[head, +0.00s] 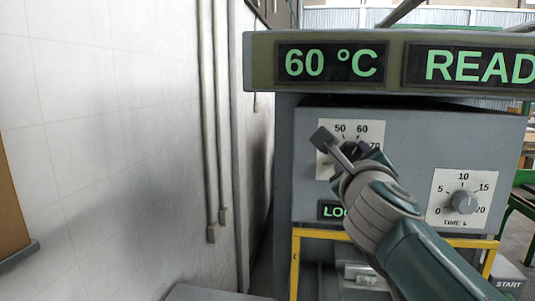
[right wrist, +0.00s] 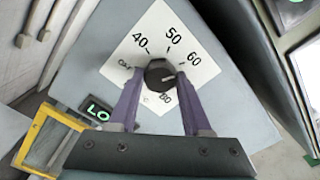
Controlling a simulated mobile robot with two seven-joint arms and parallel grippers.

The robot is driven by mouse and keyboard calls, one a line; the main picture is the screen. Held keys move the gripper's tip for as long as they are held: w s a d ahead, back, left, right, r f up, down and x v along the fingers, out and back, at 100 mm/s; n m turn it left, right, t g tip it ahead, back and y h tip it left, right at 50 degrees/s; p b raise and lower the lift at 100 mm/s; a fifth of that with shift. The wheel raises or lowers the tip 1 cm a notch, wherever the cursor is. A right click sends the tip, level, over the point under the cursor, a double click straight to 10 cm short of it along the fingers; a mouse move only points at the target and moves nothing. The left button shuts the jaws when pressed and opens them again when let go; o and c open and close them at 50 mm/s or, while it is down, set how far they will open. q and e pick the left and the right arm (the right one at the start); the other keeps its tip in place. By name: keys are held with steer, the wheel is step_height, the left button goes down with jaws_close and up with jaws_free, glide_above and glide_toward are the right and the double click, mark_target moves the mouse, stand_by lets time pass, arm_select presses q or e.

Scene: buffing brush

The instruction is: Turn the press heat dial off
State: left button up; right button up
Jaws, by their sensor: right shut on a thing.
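The press heat dial (right wrist: 160,75) is a dark round knob on a white scale plate marked OFF, 40, 50, 60 and 80 in the right wrist view. Its light mark seems to point right, between 60 and 80; a finger hides part of the scale there. My right gripper (right wrist: 159,78) is shut on the dial, one purple finger on each side. In the head view my right gripper (head: 354,153) covers most of the dial, on the left of the press front (head: 418,150). The press display (head: 331,63) reads 60 °C. My left gripper is not in view.
A timer dial (head: 464,202) sits to the right on the same panel. The second display (head: 470,65) reads "READ", cut off by the picture edge. A yellow frame (head: 296,262) stands below the panel. A white wall (head: 100,130) with pipes is at the left.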

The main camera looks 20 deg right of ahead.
jaws_close()
